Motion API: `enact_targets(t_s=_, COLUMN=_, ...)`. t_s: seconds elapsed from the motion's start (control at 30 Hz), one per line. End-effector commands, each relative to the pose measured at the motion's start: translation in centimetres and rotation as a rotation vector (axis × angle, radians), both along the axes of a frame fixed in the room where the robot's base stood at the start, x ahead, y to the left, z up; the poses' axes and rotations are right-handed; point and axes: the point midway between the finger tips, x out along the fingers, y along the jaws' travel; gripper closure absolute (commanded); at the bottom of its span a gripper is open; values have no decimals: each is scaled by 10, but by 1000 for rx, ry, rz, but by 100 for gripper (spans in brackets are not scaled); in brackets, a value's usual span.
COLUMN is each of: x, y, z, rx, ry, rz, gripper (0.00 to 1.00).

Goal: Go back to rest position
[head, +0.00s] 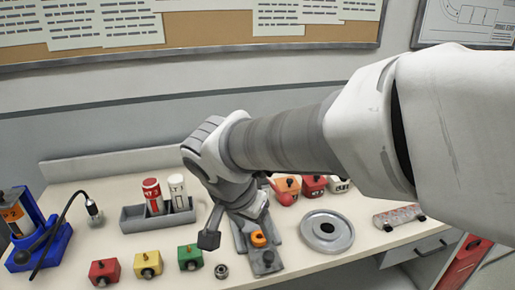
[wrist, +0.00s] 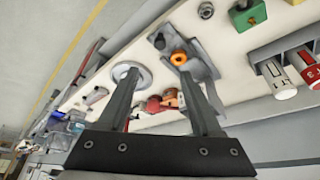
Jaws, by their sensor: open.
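My gripper (wrist: 158,76) is open, with its two dark fingers spread and nothing between them in the wrist view. In the head view my arm reaches in from the right, and the gripper hangs over the middle of the white workbench (head: 345,258). One dark fingertip shows there; the other is hard to make out. A grey fixture (head: 241,238) with an orange ring (head: 258,238) lies just below and beside the gripper. In the wrist view the orange ring (wrist: 178,58) shows near the tip of the right finger. I cannot tell the exact gap between them.
Red, yellow and green blocks (head: 147,264) line the front left edge, with a metal nut (head: 221,271). A grey tray (head: 132,220) holds red and white cylinders. A round metal dish (head: 327,231) and orange and red blocks (head: 313,187) stand right. A blue press (head: 35,245) stands far left.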

Motion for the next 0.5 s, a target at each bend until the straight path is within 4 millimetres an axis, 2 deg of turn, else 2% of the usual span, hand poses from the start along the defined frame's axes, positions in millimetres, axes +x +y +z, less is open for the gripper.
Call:
enact_targets(t_s=0.17, x=-1, y=-8, z=4, rx=7, ry=9, rz=7, gripper=34)
enact_targets(t_s=0.27, x=-5, y=-25, z=13, rx=23, ry=26, rz=36, gripper=34)
enact_targets(t_s=0.5, x=-31, y=-82, z=44, rx=76, ry=46, rz=173, gripper=34)
